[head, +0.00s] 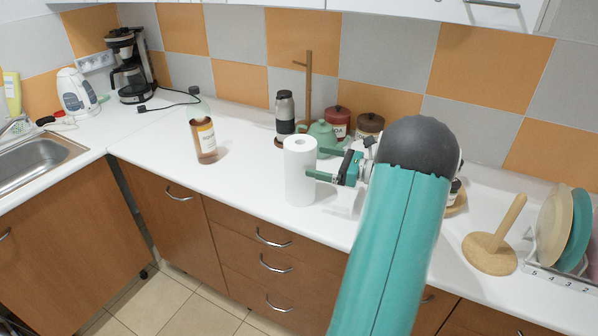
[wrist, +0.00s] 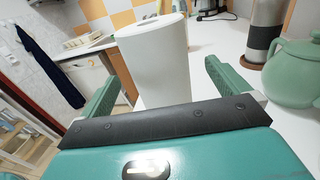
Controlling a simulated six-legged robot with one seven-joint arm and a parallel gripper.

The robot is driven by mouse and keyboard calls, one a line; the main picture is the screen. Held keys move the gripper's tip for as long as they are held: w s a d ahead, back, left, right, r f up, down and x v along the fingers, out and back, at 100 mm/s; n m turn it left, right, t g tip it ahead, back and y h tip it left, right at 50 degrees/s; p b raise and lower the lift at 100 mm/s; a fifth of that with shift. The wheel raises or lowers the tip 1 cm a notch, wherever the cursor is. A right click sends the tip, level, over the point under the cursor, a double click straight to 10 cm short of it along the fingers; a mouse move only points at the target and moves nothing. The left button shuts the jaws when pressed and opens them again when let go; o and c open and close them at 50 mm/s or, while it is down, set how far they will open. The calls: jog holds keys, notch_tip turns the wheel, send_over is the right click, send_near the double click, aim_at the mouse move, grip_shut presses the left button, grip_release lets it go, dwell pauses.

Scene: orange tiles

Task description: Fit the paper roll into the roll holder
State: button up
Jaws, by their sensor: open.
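The white paper roll (head: 300,172) stands upright on the white counter near its front edge. The roll holder (head: 490,252), a round wooden base with a slanting-looking peg, is bare at the right of the counter. My gripper (head: 322,165) is open at the right side of the roll, with a finger overlapping the roll's right edge in the head view. In the wrist view the paper roll (wrist: 156,62) shows between the two spread green fingers of my gripper (wrist: 160,85). Its lower end is hidden there, and I cannot tell whether a finger touches it.
A green teapot (head: 322,138), a dark-topped grey bottle (head: 285,112) and a wooden stand (head: 308,85) are behind the roll. An amber bottle (head: 205,140) stands left. A plate rack (head: 560,270) is right of the holder. Counter between amber bottle and roll is clear.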

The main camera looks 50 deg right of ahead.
aim_at(300, 156)
jog(key=x, duration=0.6)
jog(key=shift+w+a+r, duration=0.25)
jog(key=shift+r, duration=0.05)
jog(key=c, duration=1.3)
